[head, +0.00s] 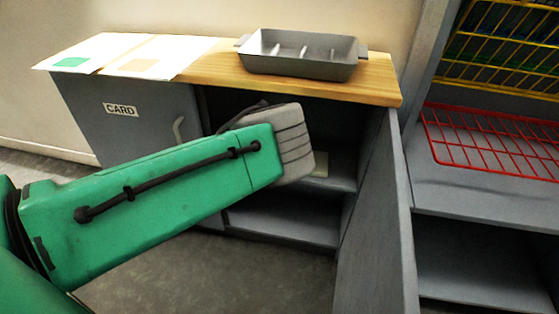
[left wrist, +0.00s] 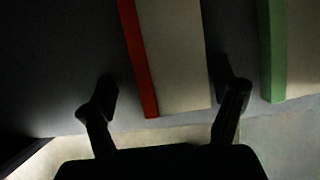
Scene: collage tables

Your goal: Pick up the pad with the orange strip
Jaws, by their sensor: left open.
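A pale pad (left wrist: 180,55) with a red-orange strip (left wrist: 138,60) along its left edge shows in the left wrist view. My left gripper (left wrist: 170,100) is open, with one dark fingertip on each side of this pad. The left finger is a little apart from the strip; the right finger is close to the pad's other edge. I cannot tell whether that finger touches it. In the head view my left arm reaches into the open cabinet and hides its fingers. A small pale patch (head: 321,163) shows on the shelf beside the wrist. My right gripper is not in view.
A second pad with a green strip (left wrist: 271,50) is just right of the right finger. A grey tray (head: 300,65) and sheets (head: 95,52) lie on the wooden top (head: 215,68). An open cabinet door (head: 375,220) stands right of my arm. A red wire rack (head: 490,140) is farther right.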

